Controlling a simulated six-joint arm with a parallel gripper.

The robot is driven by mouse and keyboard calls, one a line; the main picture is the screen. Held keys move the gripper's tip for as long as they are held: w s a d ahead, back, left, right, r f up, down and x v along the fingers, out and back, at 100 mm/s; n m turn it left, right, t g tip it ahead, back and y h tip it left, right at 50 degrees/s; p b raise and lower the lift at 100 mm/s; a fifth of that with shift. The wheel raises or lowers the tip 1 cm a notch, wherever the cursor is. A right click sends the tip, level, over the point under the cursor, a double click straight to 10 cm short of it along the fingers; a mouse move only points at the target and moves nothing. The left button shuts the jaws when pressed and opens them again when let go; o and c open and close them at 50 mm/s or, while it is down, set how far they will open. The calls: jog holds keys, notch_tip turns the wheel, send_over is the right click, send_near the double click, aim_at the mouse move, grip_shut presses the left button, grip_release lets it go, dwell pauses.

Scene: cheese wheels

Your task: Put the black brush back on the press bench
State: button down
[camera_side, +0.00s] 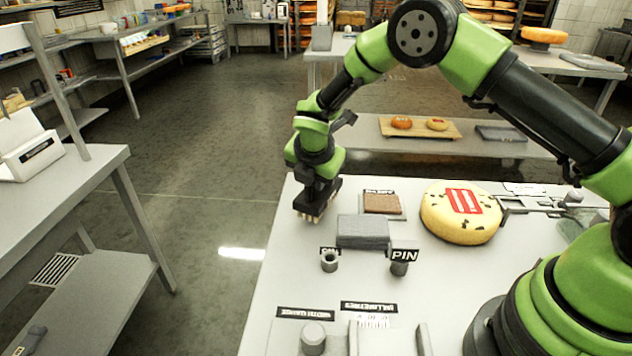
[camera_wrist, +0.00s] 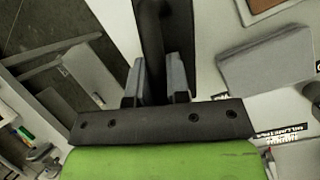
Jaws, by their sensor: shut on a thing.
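The black brush (camera_side: 315,208) has pale bristles that point down in the side view. My gripper (camera_side: 320,184) is shut on it, over the left edge of the white bench (camera_side: 450,285). I cannot tell whether the bristles touch the bench top or hang just above it. In the wrist view, the brush's dark body (camera_wrist: 152,45) stands between the two grey fingers of my gripper (camera_wrist: 156,82); its bristles are hidden there.
A grey block (camera_side: 362,231) and a brown slab on a plate (camera_side: 383,203) lie right of the brush. A cheese wheel (camera_side: 462,212) with a red mark sits farther right. A small grey ring (camera_side: 329,261) and a PIN post (camera_side: 399,265) stand nearer the camera.

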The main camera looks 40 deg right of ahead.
jog(key=shift+f, duration=0.6)
jog(key=c, duration=1.1)
grip_release()
jog(key=shift+f, duration=0.15)
jog(key=s+a+r+m+y, duration=0.1)
jog(key=s+r+m, duration=0.35)
jog(key=r, duration=0.55)
jog(key=s+a+r+m, duration=0.1)
jog(key=s+r+m, duration=0.3)
jog(key=r, duration=0.5)
jog(key=s+r+m+t+y, duration=0.1)
jog(key=s+r+m+y, duration=0.1)
jog(key=s+m, duration=0.7)
jog(key=s+r+m+t+y, duration=0.2)
jog(key=s+r+m, duration=0.2)
jog(key=s+m, duration=0.5)
jog(key=s, duration=0.2)
jog(key=shift+s+d+r+t, duration=0.25)
jog(key=shift+s+r+t, duration=0.05)
jog(key=shift+r, duration=0.1)
